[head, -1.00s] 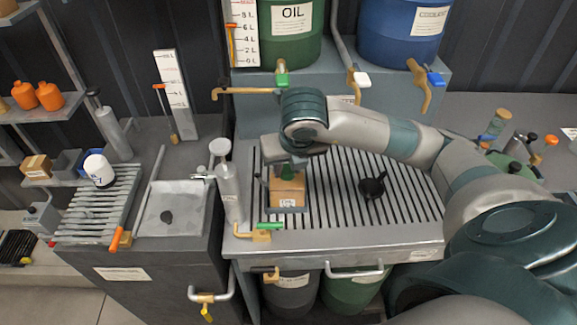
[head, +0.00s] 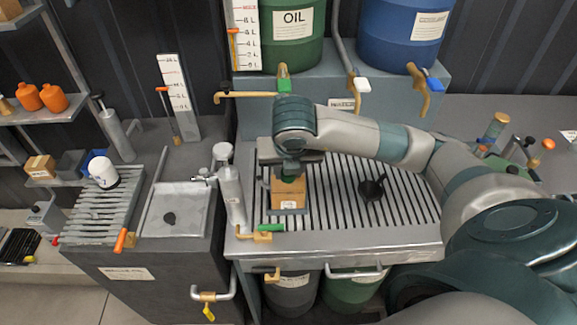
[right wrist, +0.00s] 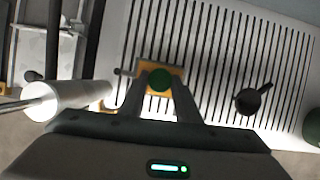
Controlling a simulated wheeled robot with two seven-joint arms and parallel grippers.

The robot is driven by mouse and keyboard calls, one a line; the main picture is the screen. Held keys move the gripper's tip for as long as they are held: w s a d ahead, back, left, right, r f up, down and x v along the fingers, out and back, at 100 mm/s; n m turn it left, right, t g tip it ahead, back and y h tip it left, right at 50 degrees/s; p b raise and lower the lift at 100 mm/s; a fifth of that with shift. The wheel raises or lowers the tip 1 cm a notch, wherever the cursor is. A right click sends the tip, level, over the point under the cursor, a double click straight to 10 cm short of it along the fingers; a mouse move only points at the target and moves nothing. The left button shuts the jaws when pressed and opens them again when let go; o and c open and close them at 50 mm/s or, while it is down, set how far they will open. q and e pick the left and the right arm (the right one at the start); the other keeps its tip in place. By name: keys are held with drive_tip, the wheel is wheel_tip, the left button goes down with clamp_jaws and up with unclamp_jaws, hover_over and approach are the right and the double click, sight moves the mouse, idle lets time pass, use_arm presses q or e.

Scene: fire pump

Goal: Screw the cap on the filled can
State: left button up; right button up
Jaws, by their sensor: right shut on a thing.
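The can (head: 288,194) is a small tan, box-shaped container with a white label on its front. It stands upright on the slatted grate, left of the grate's middle. A round green cap (right wrist: 159,80) is at the can's top, between my right gripper's fingers. My right gripper (right wrist: 160,88) is shut on the cap from above. In the head view my wrist partly hides the cap and the can's top. I cannot tell how tightly the cap sits on the can. My left gripper is not in view.
The slatted grate (head: 335,218) is mostly clear. A black funnel-like piece (head: 373,187) lies right of the can. A grey cylinder (head: 231,194) stands close on the left, beside a brass tap with a green handle (head: 268,227). Oil and blue drums stand behind.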

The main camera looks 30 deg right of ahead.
drive_tip(key=shift+m+p, duration=0.6)
drive_tip(key=shift+p, duration=0.35)
drive_tip(key=shift+h, duration=0.3)
drive_tip(key=o, duration=1.5)
drive_tip(key=shift+c, duration=0.2)
drive_tip(key=shift+r+p, duration=1.3)
drive_tip(key=shift+r, duration=0.2)
drive_tip(key=shift+r+p, duration=2.2)
drive_tip(key=shift+r, duration=0.3)
